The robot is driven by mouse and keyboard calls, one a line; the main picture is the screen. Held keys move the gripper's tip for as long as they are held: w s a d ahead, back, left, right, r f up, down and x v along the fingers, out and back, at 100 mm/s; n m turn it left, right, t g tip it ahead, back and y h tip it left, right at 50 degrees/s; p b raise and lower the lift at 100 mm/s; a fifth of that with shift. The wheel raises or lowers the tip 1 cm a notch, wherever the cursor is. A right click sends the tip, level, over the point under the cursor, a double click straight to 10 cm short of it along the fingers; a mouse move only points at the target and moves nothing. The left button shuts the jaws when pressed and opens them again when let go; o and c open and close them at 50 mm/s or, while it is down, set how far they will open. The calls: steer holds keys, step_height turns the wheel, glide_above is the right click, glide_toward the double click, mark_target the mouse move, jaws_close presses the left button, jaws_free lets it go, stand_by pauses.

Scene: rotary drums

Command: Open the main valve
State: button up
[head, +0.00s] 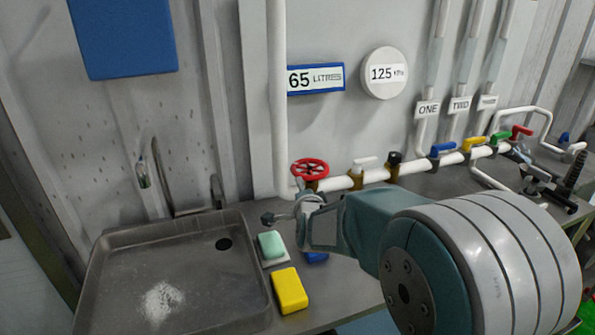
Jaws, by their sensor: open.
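A red handwheel valve (310,169) sits on the white pipe near the foot of the vertical pipe, a little right of the sink. Along the same pipe are a white-handled valve (365,162), a black-knobbed valve (394,160) and blue (443,148), yellow (474,143), green and red (521,131) lever valves. No label reading "main" shows.
A metal sink (255,290) with a tap (158,180) is at left. A green soap (271,245), a yellow sponge (289,290) and a blue item (316,257) lie beside it. Signs read 65 litres (316,78) and 125 (384,73). Black clamp-like hardware (555,190) lies far right.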

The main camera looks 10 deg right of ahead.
mark_target(298, 171)
steer(key=w+f+m, duration=0.1)
steer(key=w, duration=0.4)
steer(key=w+f+m+t+h, duration=0.1)
steer(key=w, duration=0.4)
steer(key=w+d+f+m+t, duration=0.1)
steer(key=w+m, duration=0.1)
steer(key=w, duration=0.3)
steer(key=shift+w+d+f+h, duration=0.1)
steer(key=shift+f+h, duration=0.1)
steer(key=shift+h, duration=0.1)
steer(key=shift+c, duration=0.3)
jaws_close()
